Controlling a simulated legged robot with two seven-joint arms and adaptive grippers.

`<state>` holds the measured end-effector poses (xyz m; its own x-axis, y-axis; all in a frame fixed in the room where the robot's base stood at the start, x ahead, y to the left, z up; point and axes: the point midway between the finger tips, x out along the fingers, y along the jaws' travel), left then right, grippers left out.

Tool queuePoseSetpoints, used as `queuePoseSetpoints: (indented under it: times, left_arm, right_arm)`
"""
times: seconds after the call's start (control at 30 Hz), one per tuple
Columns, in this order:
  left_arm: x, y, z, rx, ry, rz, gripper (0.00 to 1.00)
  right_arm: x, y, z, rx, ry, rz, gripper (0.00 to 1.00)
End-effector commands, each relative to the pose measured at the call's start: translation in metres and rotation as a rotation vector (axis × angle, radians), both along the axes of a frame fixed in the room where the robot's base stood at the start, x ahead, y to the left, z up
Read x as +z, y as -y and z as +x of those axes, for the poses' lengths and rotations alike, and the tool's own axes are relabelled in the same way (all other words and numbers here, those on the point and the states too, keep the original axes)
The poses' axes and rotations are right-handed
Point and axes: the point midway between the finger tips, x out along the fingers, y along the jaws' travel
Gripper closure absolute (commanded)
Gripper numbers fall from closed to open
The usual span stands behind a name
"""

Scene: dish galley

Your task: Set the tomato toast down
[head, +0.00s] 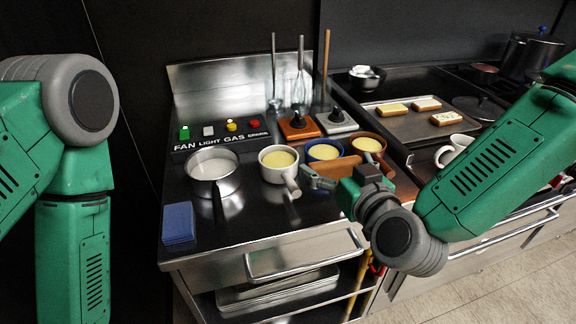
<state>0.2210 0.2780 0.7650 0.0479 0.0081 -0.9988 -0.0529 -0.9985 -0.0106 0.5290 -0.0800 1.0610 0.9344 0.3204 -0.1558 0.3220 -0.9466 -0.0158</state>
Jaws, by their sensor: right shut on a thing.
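My right gripper (322,179) is over the front right part of the steel counter, in front of the bowls. It is shut on a brown-orange slab (335,167), which looks like the tomato toast seen edge-on. Its top face cannot be made out, and the gripper hides part of it. My left arm hangs at the left edge, and its gripper is out of the picture.
A blue sponge (178,222) lies front left. A tray (408,126) at right holds three toast slices. The counter's front middle is clear.

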Motion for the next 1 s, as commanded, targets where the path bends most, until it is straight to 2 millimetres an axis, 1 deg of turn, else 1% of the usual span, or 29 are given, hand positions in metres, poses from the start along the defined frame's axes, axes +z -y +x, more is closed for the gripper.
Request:
queuePoseSetpoints:
  times: [0.03,0.07,0.1,0.2,0.27,0.47,0.6,0.7,0.8,1.0]
  left_arm:
    - [0.001,0.000,-0.001,0.000,-0.001,0.000,0.38]
    - [0.001,0.000,-0.001,0.000,-0.001,0.000,0.38]
    - [0.001,0.000,-0.001,0.000,-0.002,0.000,0.38]
    - [-0.001,0.000,-0.001,0.001,-0.003,0.000,0.38]
    - [-0.001,0.000,-0.001,0.001,-0.003,0.000,0.38]
    - [-0.002,-0.001,-0.001,0.002,-0.003,0.001,0.38]
    - [-0.003,-0.001,-0.001,0.002,-0.003,0.001,0.38]
    - [-0.003,-0.001,-0.001,0.002,-0.002,0.001,0.38]
    - [-0.003,0.000,-0.001,0.001,-0.002,0.001,0.38]
    - [-0.003,0.000,-0.001,0.001,-0.002,0.000,0.38]
  right_arm:
    - [-0.001,-0.008,-0.001,0.007,-0.005,-0.007,0.39]
    - [-0.005,-0.011,-0.001,0.009,-0.008,-0.011,0.39]
    - [-0.011,-0.015,-0.001,0.011,-0.010,-0.013,0.39]
    - [-0.031,-0.020,-0.001,0.011,-0.011,-0.017,0.39]
    - [-0.042,-0.021,-0.001,0.012,-0.011,-0.019,0.39]
    - [-0.061,-0.017,0.000,0.011,-0.008,-0.015,0.39]
    - [-0.083,-0.012,0.000,0.008,-0.010,-0.011,0.39]
    - [-0.094,-0.010,0.000,0.008,-0.009,-0.008,0.39]
    - [-0.097,-0.012,0.000,0.009,-0.006,-0.009,0.39]
    - [-0.096,-0.018,0.000,0.011,-0.006,-0.016,0.39]
